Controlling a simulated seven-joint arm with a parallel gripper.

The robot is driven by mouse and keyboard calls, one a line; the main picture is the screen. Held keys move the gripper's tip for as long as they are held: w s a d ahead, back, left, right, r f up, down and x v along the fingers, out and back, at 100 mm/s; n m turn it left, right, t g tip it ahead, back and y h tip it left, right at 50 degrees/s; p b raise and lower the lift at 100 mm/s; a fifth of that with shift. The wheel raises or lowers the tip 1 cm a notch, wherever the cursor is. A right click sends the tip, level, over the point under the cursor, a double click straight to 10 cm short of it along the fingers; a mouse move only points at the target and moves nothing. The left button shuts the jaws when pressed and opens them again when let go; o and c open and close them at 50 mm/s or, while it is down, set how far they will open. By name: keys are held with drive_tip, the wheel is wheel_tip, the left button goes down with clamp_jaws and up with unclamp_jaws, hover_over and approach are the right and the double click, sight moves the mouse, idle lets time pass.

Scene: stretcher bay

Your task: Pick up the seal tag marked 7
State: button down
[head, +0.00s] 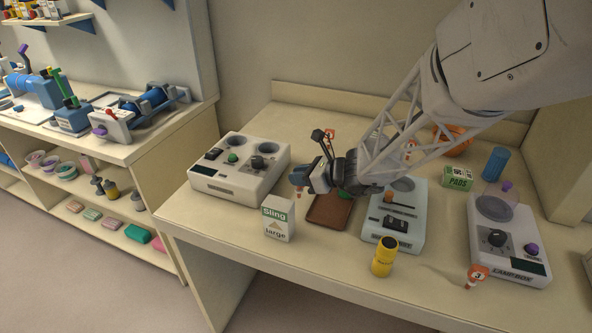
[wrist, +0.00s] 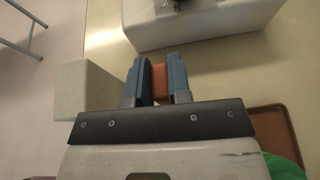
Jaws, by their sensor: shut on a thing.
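My gripper (head: 298,180) is over the bench, between the left white device and the Sling box. In the wrist view its two blue fingers (wrist: 158,82) are shut on a small orange-red seal tag (wrist: 159,76). In the head view only a reddish lower bit of this tag (head: 299,192) shows under the fingers; its number is hidden. Another tag, marked 3 (head: 478,272), stands at the bench's front right. Two more orange-and-white tags stand behind my arm, one at the back (head: 329,134) and one farther right (head: 411,146); I cannot read their numbers.
The white device (head: 212,186) is left of my gripper and the Sling box (head: 278,218) in front. A brown tray (head: 322,218), a pale blue-green device (head: 378,238), a yellow cylinder (head: 384,258), a green Pads box (head: 457,178) and a lamp box (head: 515,272) stand to the right.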

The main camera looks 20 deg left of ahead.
drive_tip(key=s+d, duration=0.2)
drive_tip(key=s, duration=0.1)
drive_tip(key=s+d, duration=0.2)
drive_tip(key=s, duration=0.1)
drive_tip(key=s+d+r, duration=0.1)
drive_tip(key=s+d, duration=0.1)
drive_tip(key=s, duration=0.1)
drive_tip(key=shift+d, duration=0.4)
idle(0.4)
